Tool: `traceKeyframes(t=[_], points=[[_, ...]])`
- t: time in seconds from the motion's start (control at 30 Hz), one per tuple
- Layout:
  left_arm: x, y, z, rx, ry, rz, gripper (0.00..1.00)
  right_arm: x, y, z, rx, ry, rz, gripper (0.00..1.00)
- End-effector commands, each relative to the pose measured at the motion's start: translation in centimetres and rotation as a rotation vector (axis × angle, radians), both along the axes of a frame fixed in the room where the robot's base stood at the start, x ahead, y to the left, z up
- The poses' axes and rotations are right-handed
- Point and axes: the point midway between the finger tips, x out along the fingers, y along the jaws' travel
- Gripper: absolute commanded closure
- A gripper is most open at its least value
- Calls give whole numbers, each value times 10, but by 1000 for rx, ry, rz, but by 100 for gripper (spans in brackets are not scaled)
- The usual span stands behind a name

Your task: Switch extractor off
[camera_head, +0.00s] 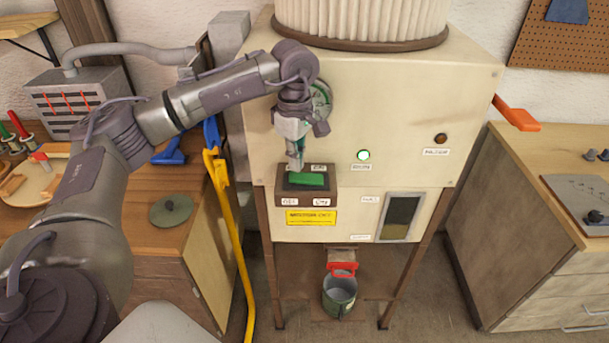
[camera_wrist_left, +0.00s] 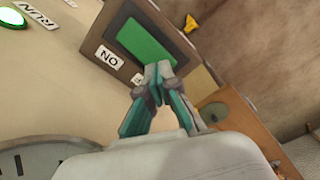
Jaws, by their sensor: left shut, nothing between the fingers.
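The extractor (camera_head: 345,95) is a cream cabinet with a pleated filter on top. A green rocker switch (camera_head: 305,179) sits in a brown housing on its front. The switch also shows in the left wrist view (camera_wrist_left: 147,42), with an ON label (camera_wrist_left: 110,60) beside it. A green lamp (camera_head: 363,155) is lit; a RUN label (camera_wrist_left: 38,13) is by it in the wrist view. My left gripper (camera_head: 295,165) is shut and empty, its fingertips (camera_wrist_left: 158,78) close to the switch's edge. I cannot tell whether they touch it. My right gripper is not in view.
An orange handle (camera_head: 516,113) sticks out at the cabinet's right. A yellow bar (camera_head: 230,225) stands at its left. A bucket (camera_head: 339,294) is underneath. Workbenches stand on both sides, the right one (camera_head: 545,150) wooden. The air before the cabinet's right half is clear.

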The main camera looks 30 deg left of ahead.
Motion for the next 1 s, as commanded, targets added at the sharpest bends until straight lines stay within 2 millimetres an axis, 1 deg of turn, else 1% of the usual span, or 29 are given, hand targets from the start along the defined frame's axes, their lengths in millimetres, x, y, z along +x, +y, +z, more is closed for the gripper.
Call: traceKeyframes(t=[0.27, 1.0], points=[[0, 0, -1, 0, 0, 0, 100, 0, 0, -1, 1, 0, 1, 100], [0, 0, -12, 0, 0, 0, 100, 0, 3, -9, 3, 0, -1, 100]])
